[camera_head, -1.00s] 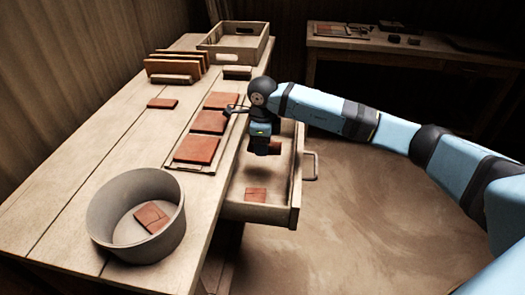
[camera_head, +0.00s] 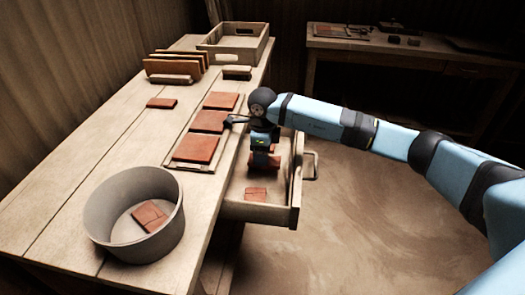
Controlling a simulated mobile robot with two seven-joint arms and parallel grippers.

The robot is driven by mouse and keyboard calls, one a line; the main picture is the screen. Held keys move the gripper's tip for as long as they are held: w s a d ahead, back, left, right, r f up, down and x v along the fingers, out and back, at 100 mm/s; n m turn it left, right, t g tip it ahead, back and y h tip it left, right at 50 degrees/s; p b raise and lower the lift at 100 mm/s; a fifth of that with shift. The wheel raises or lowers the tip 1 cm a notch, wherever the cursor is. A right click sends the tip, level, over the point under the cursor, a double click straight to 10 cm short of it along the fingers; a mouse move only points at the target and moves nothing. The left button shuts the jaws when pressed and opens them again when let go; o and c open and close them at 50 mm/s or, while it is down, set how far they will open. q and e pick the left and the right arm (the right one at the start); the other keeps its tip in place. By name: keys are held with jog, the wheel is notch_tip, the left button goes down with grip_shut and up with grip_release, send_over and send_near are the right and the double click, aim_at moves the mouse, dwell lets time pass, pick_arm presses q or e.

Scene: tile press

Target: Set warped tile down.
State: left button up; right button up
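My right gripper (camera_head: 262,172) points down into the open drawer (camera_head: 262,212) at the table's right side. It is shut on a reddish-brown tile (camera_head: 274,160), the warped tile by the task's name. The fingers hide much of this tile, and I cannot make out its warp or whether it touches the drawer floor. Another reddish tile (camera_head: 256,194) with a line across it lies in the front part of the drawer. My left gripper is not in view.
A tray (camera_head: 174,165) with three tiles lies left of the drawer. A round bin (camera_head: 103,219) holding broken tile stands at the front left. A tile rack (camera_head: 172,79) and wooden crate (camera_head: 262,48) stand at the back. The drawer's front is clear beside its tile.

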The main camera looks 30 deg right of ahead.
jog(key=shift+o, duration=0.7)
jog(key=shift+s+f, duration=0.2)
jog(key=shift+f, duration=0.15)
jog(key=shift+r, duration=0.1)
notch_tip(320, 180, up, 13)
jog(key=p, duration=0.2)
jog(key=shift+w+r+p, duration=0.15)
jog(key=shift+w+p, duration=0.05)
jog(key=shift+p, duration=0.15)
